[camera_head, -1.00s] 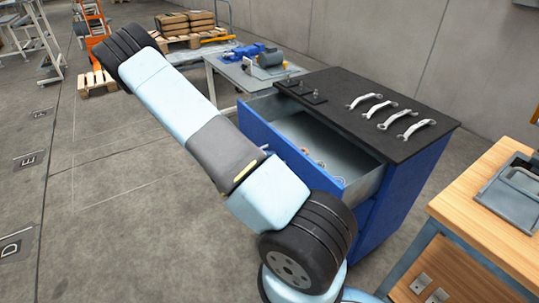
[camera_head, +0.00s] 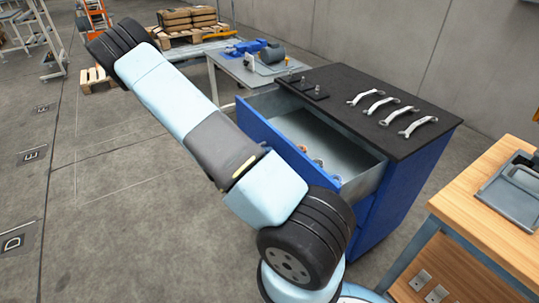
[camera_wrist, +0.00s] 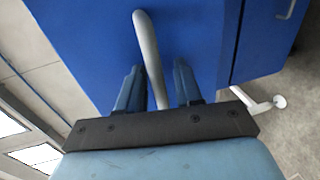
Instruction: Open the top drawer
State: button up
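The top drawer (camera_head: 262,126) of the blue cabinet (camera_head: 400,195) is pulled well out in the head view, its grey inside showing with a few small items in it. In the wrist view its blue front (camera_wrist: 90,50) fills the upper middle. A grey bar handle (camera_wrist: 147,42) runs between the two fingers of my gripper (camera_wrist: 156,66). The fingers stand apart with visible gaps beside the handle, so my gripper is open around it. In the head view my gripper and the handle are hidden behind my arm.
The black cabinet top (camera_head: 340,85) carries several silver handles and a small black plate with knobs. A wooden workbench (camera_head: 480,215) with a grey tray stands close at right. A grey table (camera_head: 235,72) stands behind the cabinet.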

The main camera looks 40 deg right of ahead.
jog(key=v, duration=1.3)
jog(key=shift+a, duration=0.4)
jog(key=s+a+r+t+y, duration=0.2)
jog(key=s+r+y, duration=0.3)
jog(key=r, duration=0.7)
jog(key=s+a+r+t+y, duration=0.2)
jog(key=s+r+y, duration=0.3)
jog(key=s+r, duration=0.4)
jog(key=s+a+r+t+y, duration=0.2)
jog(key=s+a+r+y, duration=0.2)
jog(key=r, duration=1.3)
jog(key=s+y, duration=0.1)
jog(key=s, duration=0.2)
jog(key=shift+s+r+n+y, duration=0.15)
jog(key=shift+s+n+y, duration=0.15)
jog(key=shift+s, duration=0.05)
